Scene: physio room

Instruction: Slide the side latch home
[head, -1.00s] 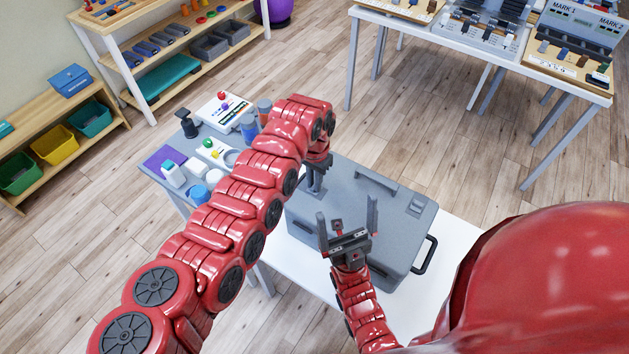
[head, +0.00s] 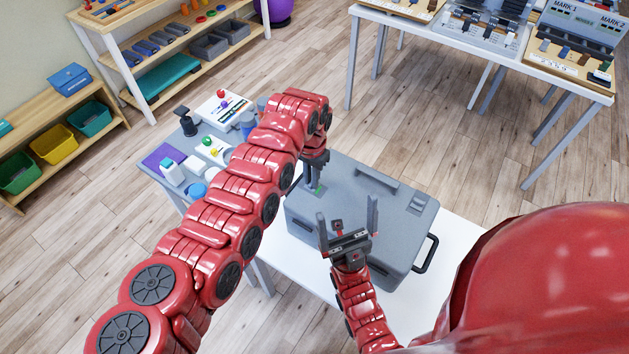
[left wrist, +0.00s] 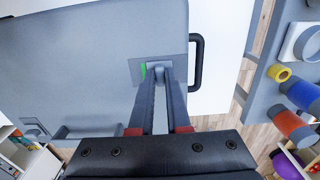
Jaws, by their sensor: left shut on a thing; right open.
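A grey case (head: 365,225) lies shut on a white table. Its side latch (left wrist: 156,67) sits on a grey plate near one end of the lid, with a green patch (left wrist: 143,71) showing beside it. My left gripper (head: 314,186) reaches down to that end of the lid and is shut on the latch knob; its fingers (left wrist: 158,78) hide much of the knob in the left wrist view. The green also shows at the fingertips in the head view. My right gripper (head: 347,212) is open and empty in front of the case, apart from the latch.
A second latch (head: 414,205) and a black side handle (head: 427,254) are at the case's right end. A grey side table (head: 183,145) with bottles and small parts stands to the left. Shelves and another table stand farther back, with clear floor between.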

